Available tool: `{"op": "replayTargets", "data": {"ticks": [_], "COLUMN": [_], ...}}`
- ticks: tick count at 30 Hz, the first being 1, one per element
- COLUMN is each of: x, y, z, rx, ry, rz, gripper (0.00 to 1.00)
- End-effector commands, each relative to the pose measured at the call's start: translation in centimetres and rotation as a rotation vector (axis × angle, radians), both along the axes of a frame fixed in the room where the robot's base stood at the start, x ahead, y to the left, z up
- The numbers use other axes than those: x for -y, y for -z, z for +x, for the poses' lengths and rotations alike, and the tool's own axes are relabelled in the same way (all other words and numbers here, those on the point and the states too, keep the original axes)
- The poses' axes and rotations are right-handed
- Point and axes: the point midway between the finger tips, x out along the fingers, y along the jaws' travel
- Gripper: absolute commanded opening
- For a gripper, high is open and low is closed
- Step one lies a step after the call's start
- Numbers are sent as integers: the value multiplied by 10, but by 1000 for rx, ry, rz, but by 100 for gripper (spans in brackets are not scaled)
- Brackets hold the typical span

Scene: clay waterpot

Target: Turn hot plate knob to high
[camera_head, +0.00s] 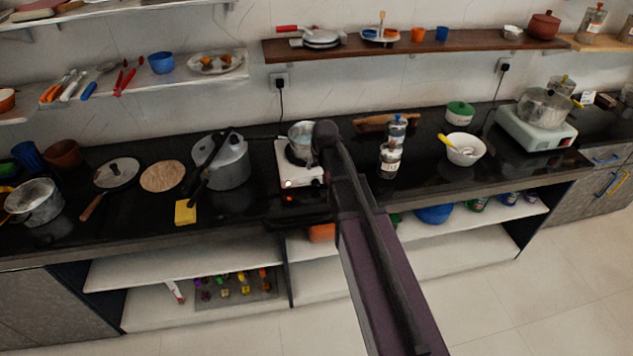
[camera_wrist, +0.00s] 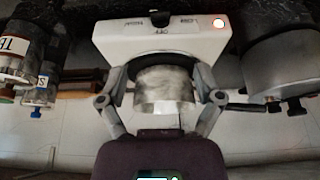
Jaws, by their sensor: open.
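A white hot plate (camera_head: 285,160) stands on the black counter, with a small metal pot (camera_head: 302,132) on its burner. In the wrist view the hot plate (camera_wrist: 115,42) is at the top, appearing upside down, with the pot (camera_wrist: 163,90) below. The dark knob (camera_wrist: 160,17) is at the middle of its front, with printed labels around it and a lit red-white light (camera_wrist: 218,22) beside it. My gripper (camera_wrist: 162,98) is open, its fingers apart on either side of the pot in the picture. Contact cannot be told. In the head view my arm hides the gripper and the knob.
A pressure cooker (camera_head: 232,162) stands left of the hot plate. Glass jars (camera_head: 391,158) stand to the right, then a white bowl (camera_head: 466,153). A second appliance (camera_head: 525,136) with a pot is farther right. A wooden shelf (camera_head: 390,47) hangs above.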

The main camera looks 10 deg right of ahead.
Motion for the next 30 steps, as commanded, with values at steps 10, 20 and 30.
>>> {"op": "replayTargets", "data": {"ticks": [10,20,30], "x": [1,1,1], "y": [6,26,52], "z": [2,10,21], "rx": [0,0,0], "ry": [1,1,1], "rz": [2,2,2], "gripper": [84,84,84]}}
